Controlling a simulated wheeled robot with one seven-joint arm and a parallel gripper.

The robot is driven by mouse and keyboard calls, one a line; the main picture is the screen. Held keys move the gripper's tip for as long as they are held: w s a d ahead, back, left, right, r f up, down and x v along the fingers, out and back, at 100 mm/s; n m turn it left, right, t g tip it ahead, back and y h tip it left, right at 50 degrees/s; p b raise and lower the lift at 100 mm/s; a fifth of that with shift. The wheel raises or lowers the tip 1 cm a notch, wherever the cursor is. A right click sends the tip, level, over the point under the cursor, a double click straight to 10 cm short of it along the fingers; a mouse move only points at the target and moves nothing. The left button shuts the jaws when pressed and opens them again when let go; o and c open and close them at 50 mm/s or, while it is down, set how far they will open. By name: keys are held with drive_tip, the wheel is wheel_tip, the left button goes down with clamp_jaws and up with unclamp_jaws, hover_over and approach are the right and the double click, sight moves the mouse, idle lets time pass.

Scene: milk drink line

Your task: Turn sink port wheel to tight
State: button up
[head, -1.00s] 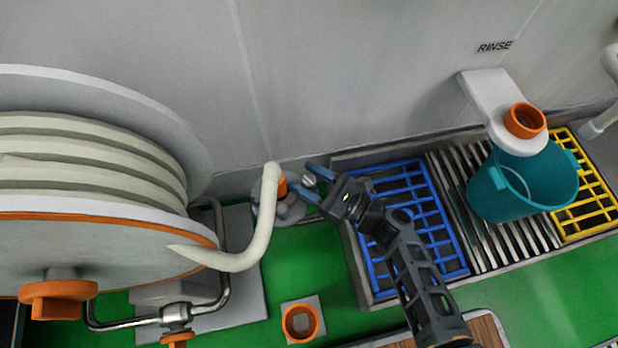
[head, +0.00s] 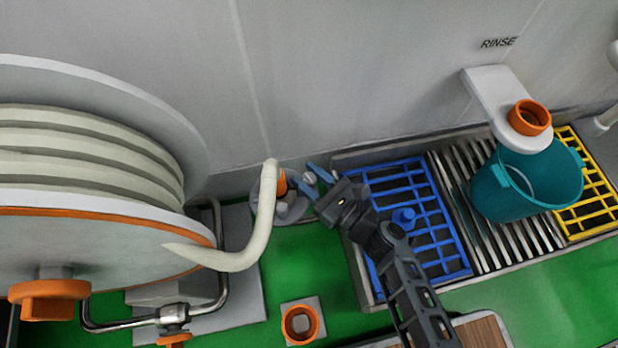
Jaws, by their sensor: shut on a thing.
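My gripper (head: 306,180) reaches left from the arm to a small grey fitting beside the hose end. Its two blue fingers are closed on a pale grey piece, which I take to be part of the sink port wheel (head: 309,178). The fingers and hose hide much of the wheel, so its angle and tightness cannot be told. A cream hose (head: 258,235) curves up in front of the grey port base (head: 291,208). An orange collar (head: 281,183) shows between the hose end and the wheel.
A large hose reel (head: 90,235) fills the left. A blue rack (head: 432,225), a teal bucket (head: 510,190) and a yellow rack (head: 598,200) stand right. An orange socket (head: 300,323) sits on the green floor (head: 290,270). A grey wall rises behind.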

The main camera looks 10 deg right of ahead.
drive_tip(key=shift+s+f+m+t+h+b, duration=0.1)
drive_tip(key=shift+f+m+t+h+b, duration=0.25)
drive_tip(key=shift+m+h+b, duration=0.3)
drive_tip(key=m+t+h+b, duration=0.1)
drive_tip(key=h, duration=0.1)
drive_tip(key=m+t+h+b, duration=0.1)
drive_tip(key=m+h+b, duration=0.1)
drive_tip(key=shift+d+r+h, duration=0.1)
drive_tip(key=shift+r+h, duration=0.1)
drive_tip(key=shift+h, duration=0.05)
drive_tip(key=shift+r+m+t+h+b, duration=0.15)
drive_tip(key=shift+m+t+h+b, duration=0.15)
drive_tip(key=shift+m+h, duration=1.05)
drive_tip(key=shift+h, duration=0.95)
drive_tip(key=o, duration=0.9)
drive_tip(key=shift+o, duration=0.2)
drive_tip(key=s+p, duration=0.2)
drive_tip(key=s, duration=0.5)
drive_tip(key=shift+s, duration=0.4)
